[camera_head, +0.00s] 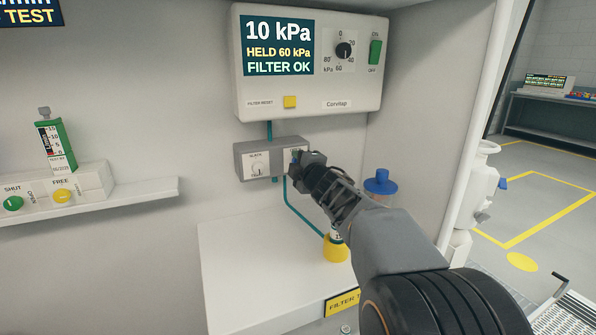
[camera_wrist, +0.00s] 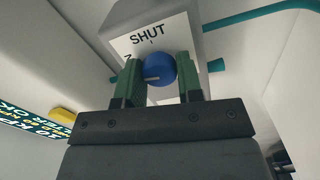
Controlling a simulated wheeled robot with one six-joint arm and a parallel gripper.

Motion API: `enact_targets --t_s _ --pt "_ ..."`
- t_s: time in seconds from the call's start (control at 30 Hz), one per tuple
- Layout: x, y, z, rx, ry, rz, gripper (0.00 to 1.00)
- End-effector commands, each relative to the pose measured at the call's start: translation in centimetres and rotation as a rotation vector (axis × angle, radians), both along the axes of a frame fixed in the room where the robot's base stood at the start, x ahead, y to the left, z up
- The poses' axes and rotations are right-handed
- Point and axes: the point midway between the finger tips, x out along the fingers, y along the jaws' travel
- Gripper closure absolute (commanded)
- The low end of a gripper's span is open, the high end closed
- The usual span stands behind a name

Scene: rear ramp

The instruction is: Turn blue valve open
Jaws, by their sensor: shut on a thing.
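The blue valve knob (camera_wrist: 160,69) sits on a white-faced valve block (camera_wrist: 147,36) with "SHUT" printed above it. A pale pointer line on the knob lies roughly level in the wrist view. My gripper (camera_wrist: 160,78) has its green fingers on either side of the knob and is shut on it. In the head view my gripper (camera_head: 297,158) is at the right end of the grey valve block (camera_head: 240,160), under the display unit. My gripper hides the blue knob there. Any "OPEN" label is hidden or not readable.
The display unit (camera_head: 308,98) reads 10 kPa, held 60 kPa, filter OK. A teal tube (camera_head: 303,217) runs down from the valve block. A blue-capped jar (camera_head: 380,183) and yellow-based container (camera_head: 336,249) stand behind my arm. A shelf (camera_head: 125,200) is at left.

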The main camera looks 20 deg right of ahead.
Motion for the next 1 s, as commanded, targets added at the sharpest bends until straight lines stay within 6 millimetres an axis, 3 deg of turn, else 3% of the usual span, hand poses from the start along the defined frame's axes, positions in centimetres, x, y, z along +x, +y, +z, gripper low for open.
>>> enact_targets --t_s 0.4,0.93,0.97,1.0 --pt "0.00 0.01 -0.13 -0.159 0.001 0.000 0.90" --pt "0.01 0.02 -0.06 -0.177 0.001 0.001 0.90" --pt "0.01 0.02 -0.06 -0.177 0.001 0.001 0.65" --pt "0.01 0.02 -0.06 -0.177 0.001 0.001 0.61"
